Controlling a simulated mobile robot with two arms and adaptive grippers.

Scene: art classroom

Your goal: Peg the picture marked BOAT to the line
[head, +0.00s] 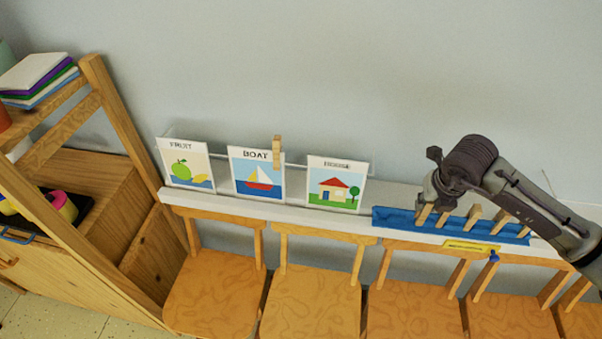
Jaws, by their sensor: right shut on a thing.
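The picture marked BOAT (258,183), a sailboat on blue water, stands upright on the white ledge against the wall, between the pictures marked FRUIT (186,168) and HOUSE (336,190). A wooden peg (277,150) sits upright at the top right edge of the BOAT picture, where the thin line (296,164) runs past. My right gripper (427,203) is over the left end of the blue peg tray (395,220), shut on a wooden peg (424,215). The arm hides part of the tray and line. My left gripper is out of view.
Several more pegs (473,217) stand in the blue tray. A yellow label (470,247) is on the ledge front (300,216). Wooden chairs (315,295) line the front below the ledge. A wooden shelf unit (120,130) stands at the left.

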